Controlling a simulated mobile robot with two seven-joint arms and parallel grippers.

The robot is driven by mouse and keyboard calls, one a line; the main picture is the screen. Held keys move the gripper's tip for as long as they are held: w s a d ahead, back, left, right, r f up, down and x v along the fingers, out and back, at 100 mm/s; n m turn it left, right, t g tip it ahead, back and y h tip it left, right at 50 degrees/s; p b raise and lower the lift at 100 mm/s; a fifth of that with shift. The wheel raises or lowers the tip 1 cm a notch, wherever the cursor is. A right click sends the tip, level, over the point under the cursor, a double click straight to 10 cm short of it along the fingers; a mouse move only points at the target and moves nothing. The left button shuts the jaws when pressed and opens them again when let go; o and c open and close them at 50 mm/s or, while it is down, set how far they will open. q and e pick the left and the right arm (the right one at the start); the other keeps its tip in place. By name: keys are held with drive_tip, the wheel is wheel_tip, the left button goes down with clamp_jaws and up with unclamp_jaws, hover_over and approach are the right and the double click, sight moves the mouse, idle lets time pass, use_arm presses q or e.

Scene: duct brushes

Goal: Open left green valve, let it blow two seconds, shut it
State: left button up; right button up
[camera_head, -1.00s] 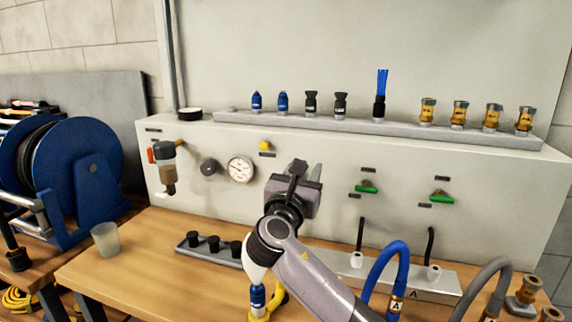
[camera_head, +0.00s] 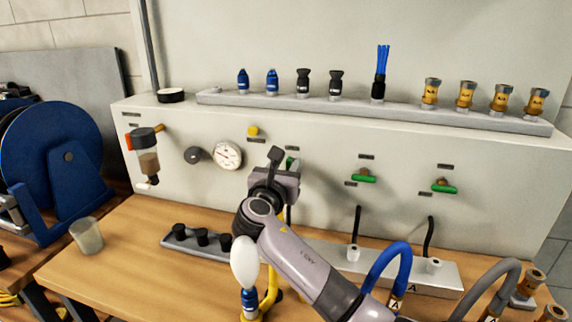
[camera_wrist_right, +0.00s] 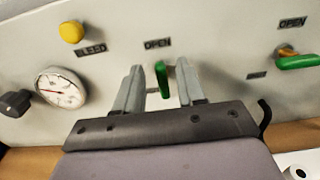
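The left green valve (camera_wrist_right: 162,78) is on the panel, its handle near upright and pointing to the OPEN label above it. In the head view, only a bit of the left green valve (camera_head: 290,162) shows behind my right gripper (camera_head: 282,160). In the right wrist view, my right gripper (camera_wrist_right: 159,74) is open, one finger on each side of the handle, with gaps visible on both sides. Whether the tips reach the panel is unclear. The middle green valve (camera_head: 363,176) and right green valve (camera_head: 444,186) have sideways handles. My left gripper is out of view.
A gauge (camera_head: 228,155) and yellow bleed button (camera_head: 253,131) are left of my gripper. A blue hose (camera_head: 385,265) loops at right. A cup (camera_head: 87,236) stands at left.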

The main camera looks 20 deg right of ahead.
drive_tip(key=shift+w+d, duration=0.15)
drive_tip(key=shift+w, duration=0.1)
clamp_jaws()
drive_tip(key=shift+m, duration=0.3)
drive_tip(key=m, duration=0.2)
drive_tip(key=shift+s+d+m, duration=0.2)
drive_tip(key=shift+d+m, duration=0.05)
drive_tip(key=shift+m, duration=0.05)
drive_tip(key=shift+s+d+f+m, duration=0.1)
drive_tip(key=shift+m, duration=0.8)
drive_tip(key=shift+s+d+f+m, duration=0.1)
drive_tip(key=shift+m, duration=0.8)
